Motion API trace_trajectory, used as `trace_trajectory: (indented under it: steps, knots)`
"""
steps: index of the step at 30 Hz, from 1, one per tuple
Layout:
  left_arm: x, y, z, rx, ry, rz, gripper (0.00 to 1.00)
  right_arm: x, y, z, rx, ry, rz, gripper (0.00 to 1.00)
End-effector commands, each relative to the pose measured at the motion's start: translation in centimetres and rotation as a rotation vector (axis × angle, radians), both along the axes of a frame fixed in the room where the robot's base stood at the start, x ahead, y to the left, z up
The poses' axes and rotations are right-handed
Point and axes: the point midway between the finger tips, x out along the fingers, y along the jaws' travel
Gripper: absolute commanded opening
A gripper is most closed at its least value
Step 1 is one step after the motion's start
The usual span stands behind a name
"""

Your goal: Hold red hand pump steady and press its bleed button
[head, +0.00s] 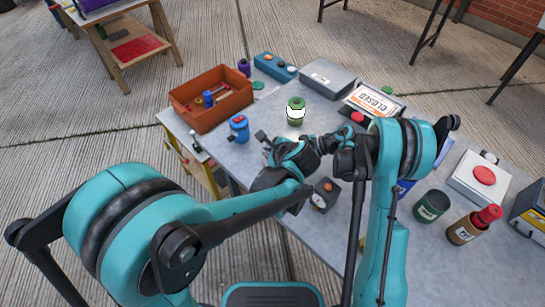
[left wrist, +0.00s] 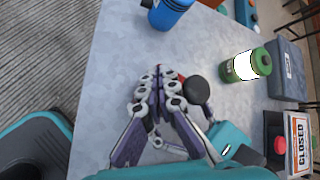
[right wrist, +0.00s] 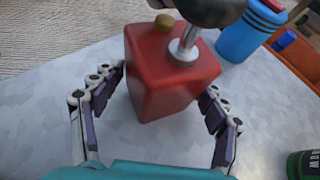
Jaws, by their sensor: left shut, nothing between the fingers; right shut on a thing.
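The red hand pump (right wrist: 165,85) stands in the right wrist view as a red block body with a brass-coloured button (right wrist: 164,22) and a metal rod (right wrist: 186,44) under a dark handle on top. My right gripper (right wrist: 160,84) has one finger on each side of the body and is shut on it. In the left wrist view the pump's dark round handle (left wrist: 196,91) shows just right of my left gripper (left wrist: 157,90), whose fingers are together and empty. A bit of red shows behind the fingertips. In the head view my arms mostly hide the pump.
A blue bottle (head: 239,128), a green-and-white can (head: 296,111) and an orange-brown tool crate (head: 225,110) stand beyond the grippers. A closed sign (head: 372,101) lies behind. A dark green can (head: 432,205) and a brown bottle (head: 473,226) stand at right.

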Motion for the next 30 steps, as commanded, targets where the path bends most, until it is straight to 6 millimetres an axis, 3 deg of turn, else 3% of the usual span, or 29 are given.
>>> trace_trajectory:
  steps: [30]
  knots:
    - [-0.03, -0.02, -0.85, -0.001, 0.0, -0.001, 0.0, 0.0, 0.02, 0.04, 0.001, 0.0, 0.0, 0.57]
